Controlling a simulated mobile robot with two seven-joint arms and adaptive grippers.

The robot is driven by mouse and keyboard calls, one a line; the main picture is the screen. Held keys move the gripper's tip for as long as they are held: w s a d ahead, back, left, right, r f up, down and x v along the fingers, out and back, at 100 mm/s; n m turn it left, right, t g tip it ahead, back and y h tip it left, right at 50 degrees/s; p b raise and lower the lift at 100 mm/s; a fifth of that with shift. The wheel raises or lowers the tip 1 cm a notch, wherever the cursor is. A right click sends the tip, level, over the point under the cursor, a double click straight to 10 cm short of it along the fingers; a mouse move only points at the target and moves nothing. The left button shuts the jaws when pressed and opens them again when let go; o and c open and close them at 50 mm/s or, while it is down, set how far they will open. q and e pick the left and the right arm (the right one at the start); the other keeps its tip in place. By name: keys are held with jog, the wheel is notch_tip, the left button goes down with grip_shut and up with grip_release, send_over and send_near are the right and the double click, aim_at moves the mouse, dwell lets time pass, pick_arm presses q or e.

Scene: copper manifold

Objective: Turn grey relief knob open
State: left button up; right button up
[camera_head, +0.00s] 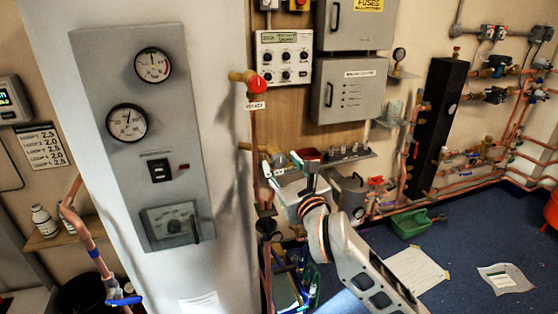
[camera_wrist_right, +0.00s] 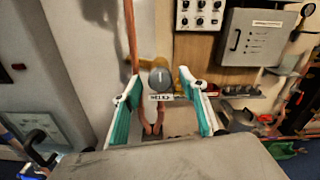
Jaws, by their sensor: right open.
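The grey relief knob (camera_wrist_right: 160,80) is a round grey cap with a pale line on its face. It sits on a brass fitting, with a white label (camera_wrist_right: 160,97) just below it. In the head view the grey knob (camera_head: 279,160) shows small beside the copper riser, partly crowded by my arm. My right gripper (camera_wrist_right: 163,88) is open, with its two white and teal fingers to either side of the knob in the wrist view. The knob appears between or just beyond the fingertips; contact cannot be told. My left gripper is not in view.
A red knob (camera_head: 257,85) with a label stands higher on the riser. The grey gauge panel (camera_head: 150,190) is at the left, and electrical boxes (camera_head: 348,90) are on the wall.

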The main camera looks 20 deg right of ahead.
jog(key=shift+w, duration=1.2)
jog(key=c, duration=1.1)
